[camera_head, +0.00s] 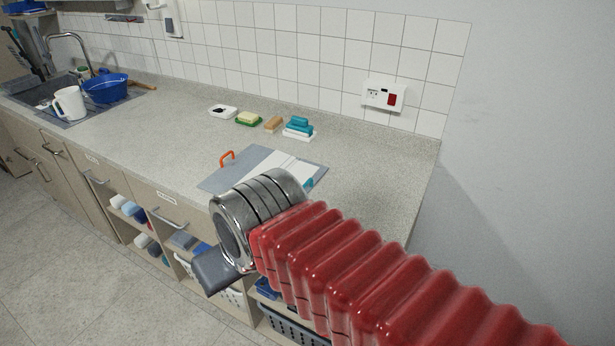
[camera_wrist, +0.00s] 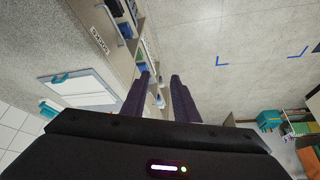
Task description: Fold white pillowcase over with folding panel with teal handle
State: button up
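A grey folding board (camera_head: 228,177) lies flat on the counter, with an orange handle (camera_head: 227,157) at its left and a teal handle (camera_head: 308,184) at its right. The white pillowcase (camera_head: 270,166) lies flat on the board; my wrist hides its near part in the head view. The pillowcase also shows at the left of the wrist view (camera_wrist: 88,86). My gripper (camera_wrist: 160,80) is open and empty, its dark fingers apart. In the head view my gripper (camera_head: 217,270) is in front of the counter's front edge, to the near left of the board, touching neither handle.
Several soap dishes and sponges (camera_head: 272,124) stand in a row behind the board. A blue basin (camera_head: 105,88) and a white jug (camera_head: 69,103) are at the sink, far left. Open shelves with baskets (camera_head: 291,325) are below the counter. A wall closes the right side.

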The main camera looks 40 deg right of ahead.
jog(key=w+d+r+m+g, duration=0.1)
jog(key=w+d+r+m, duration=0.25)
jog(key=w+d, duration=0.45)
jog(key=w+d+r+m+g, duration=0.1)
jog(key=w+d+r+m, duration=0.25)
jog(key=w+d, duration=0.4)
jog(key=w+d+f+m, duration=0.1)
jog(key=d+m, duration=0.1)
jog(key=d, duration=0.5)
jog(key=w+d+f+m+g, duration=0.1)
jog(key=w+d+f+m, duration=0.1)
jog(key=d, duration=0.5)
jog(key=w+d+f+m, duration=0.2)
jog(key=d, duration=0.6)
jog(key=shift+f+m+y, duration=0.15)
jog(key=shift+m+y, duration=0.25)
jog(key=shift+f, duration=0.1)
jog(key=x, duration=1.3)
jog(key=shift+s+f, duration=0.1)
jog(key=shift+f, duration=0.3)
jog(key=shift+c, duration=0.2)
grip_shut()
